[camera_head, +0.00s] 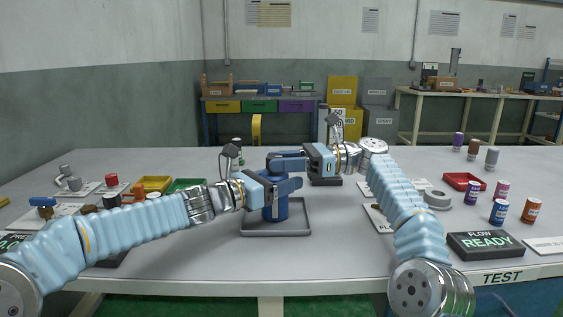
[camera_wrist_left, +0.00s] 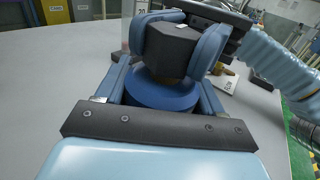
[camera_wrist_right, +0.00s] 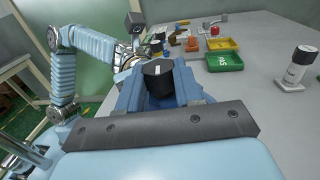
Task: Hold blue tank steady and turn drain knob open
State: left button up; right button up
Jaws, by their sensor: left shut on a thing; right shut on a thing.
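The blue tank (camera_head: 284,212) stands upright in a shallow grey tray (camera_head: 275,233) on the table. My left gripper (camera_head: 283,188) is shut around the tank's upper body; the tank's round blue top (camera_wrist_left: 162,97) shows between its fingers in the left wrist view. My right gripper (camera_head: 285,161) is above the tank, shut on a black knob (camera_wrist_left: 168,50). The knob also shows in the right wrist view (camera_wrist_right: 158,80), with a short white mark on its top. The arms and fingers hide parts of the tank and knob.
At the right lie a black FLOW READY box (camera_head: 486,245), a red tray (camera_head: 461,181) and several small canisters. At the left are a yellow bin (camera_head: 153,184), a green bin (camera_head: 185,185) and fittings on white cards. The table in front of the tray is clear.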

jog(key=shift+r, duration=0.1)
jog(key=o, duration=1.1)
jog(key=shift+c, duration=0.2)
jog(key=shift+d, duration=0.1)
